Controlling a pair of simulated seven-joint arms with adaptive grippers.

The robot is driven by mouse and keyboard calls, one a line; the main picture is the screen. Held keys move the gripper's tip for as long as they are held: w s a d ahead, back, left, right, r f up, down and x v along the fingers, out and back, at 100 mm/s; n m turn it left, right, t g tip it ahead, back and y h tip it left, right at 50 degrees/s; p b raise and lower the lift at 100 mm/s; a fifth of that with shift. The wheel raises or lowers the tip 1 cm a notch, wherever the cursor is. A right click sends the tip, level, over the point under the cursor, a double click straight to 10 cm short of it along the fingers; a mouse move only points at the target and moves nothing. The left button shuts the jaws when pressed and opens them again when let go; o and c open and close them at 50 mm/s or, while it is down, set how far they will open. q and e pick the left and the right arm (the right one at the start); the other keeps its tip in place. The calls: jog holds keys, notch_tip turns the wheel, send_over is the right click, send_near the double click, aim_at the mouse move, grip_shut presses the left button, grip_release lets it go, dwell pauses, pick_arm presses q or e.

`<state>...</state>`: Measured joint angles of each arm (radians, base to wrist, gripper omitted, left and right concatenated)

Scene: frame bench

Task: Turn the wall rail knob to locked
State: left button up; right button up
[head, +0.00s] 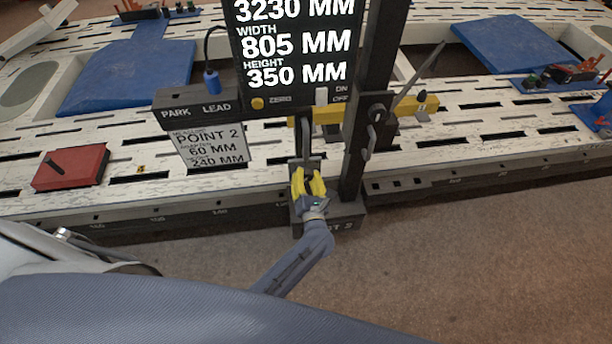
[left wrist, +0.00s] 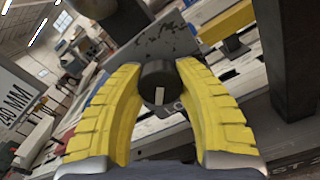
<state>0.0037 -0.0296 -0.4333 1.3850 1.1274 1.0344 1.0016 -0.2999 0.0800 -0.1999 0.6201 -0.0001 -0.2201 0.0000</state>
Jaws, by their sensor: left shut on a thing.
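The wall rail knob (left wrist: 158,78) is a dark round knob with a pale pointer mark. It sits on a scuffed grey plate (left wrist: 160,42), with part of a label, "LO", showing just below right of it. My left gripper (head: 308,182) has yellow padded fingers at the foot of the dark post. In the left wrist view the fingertips close on the knob from both sides, and the pointer mark faces down the picture. In the head view the fingers hide most of the knob. My right gripper is not in view.
A dark upright post (head: 365,120) with a yellow crossbar (head: 405,110) stands just right of my left gripper. A display (head: 298,45) hangs above, with a measurement card (head: 212,146) to its left. A red block (head: 72,168) lies on the slotted bench (head: 215,178).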

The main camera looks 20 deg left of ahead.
pick_arm(q)
jog(key=m, duration=0.4)
jog(key=shift+m, duration=2.1)
jog(key=shift+w, duration=0.1)
jog(key=o, duration=1.3)
